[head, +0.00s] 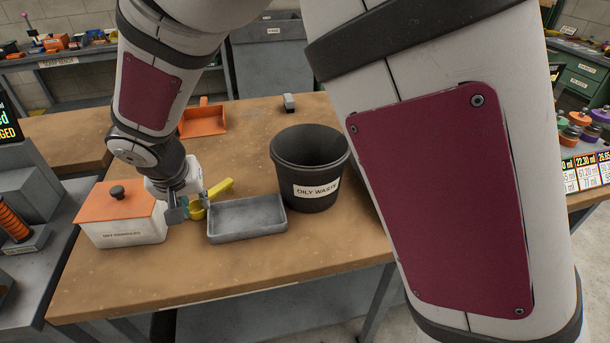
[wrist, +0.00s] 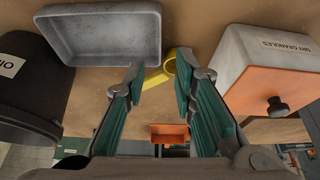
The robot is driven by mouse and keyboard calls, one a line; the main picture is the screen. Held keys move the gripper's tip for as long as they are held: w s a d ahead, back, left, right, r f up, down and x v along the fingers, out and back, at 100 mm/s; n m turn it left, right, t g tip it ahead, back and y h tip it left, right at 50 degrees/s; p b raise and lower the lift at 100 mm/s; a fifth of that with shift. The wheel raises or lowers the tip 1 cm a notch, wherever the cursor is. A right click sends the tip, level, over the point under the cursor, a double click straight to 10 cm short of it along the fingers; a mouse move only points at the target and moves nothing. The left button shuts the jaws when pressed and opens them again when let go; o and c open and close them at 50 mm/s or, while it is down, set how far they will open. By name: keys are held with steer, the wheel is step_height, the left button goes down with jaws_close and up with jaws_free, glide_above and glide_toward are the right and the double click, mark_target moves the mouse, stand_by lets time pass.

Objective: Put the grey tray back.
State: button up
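The grey tray (head: 247,232) is a shallow, empty rectangular tray lying flat on the brown workbench, left of and in front of the black bin. It also shows at the upper left of the wrist view (wrist: 70,52). My gripper (head: 187,210) is just left of the tray, apart from it and low over the bench. In the wrist view its fingers (wrist: 160,66) are spread, with no tray between them. A yellow tool (wrist: 157,78) shows beyond and between the fingertips; whether they touch it I cannot tell.
A white box with an orange lid (head: 121,212), marked for dry granules, stands close left of my gripper. The black oily waste bin (head: 292,178) stands right of the tray. An orange dustpan (head: 203,121) lies farther back. Bench in front is clear.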

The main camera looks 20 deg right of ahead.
steer(key=s+d+r, duration=0.3)
steer(key=d+r, duration=0.3)
steer(key=d, duration=0.3)
steer(key=s+d+r, duration=0.3)
steer(key=d+r, duration=0.3)
steer(key=d, duration=0.3)
steer(key=s+d+r, duration=0.1)
steer(key=s+d, duration=0.4)
steer(key=s, duration=0.4)
steer(key=s+d+r, duration=0.2)
steer(key=s+d, duration=0.3)
steer(key=s, duration=0.5)
steer(key=shift+s+d+g, duration=0.25)
steer(key=shift+s+g, duration=0.05)
steer(key=shift+r, duration=0.15)
steer(key=shift+r+p, duration=0.3)
steer(key=shift+r, duration=0.05)
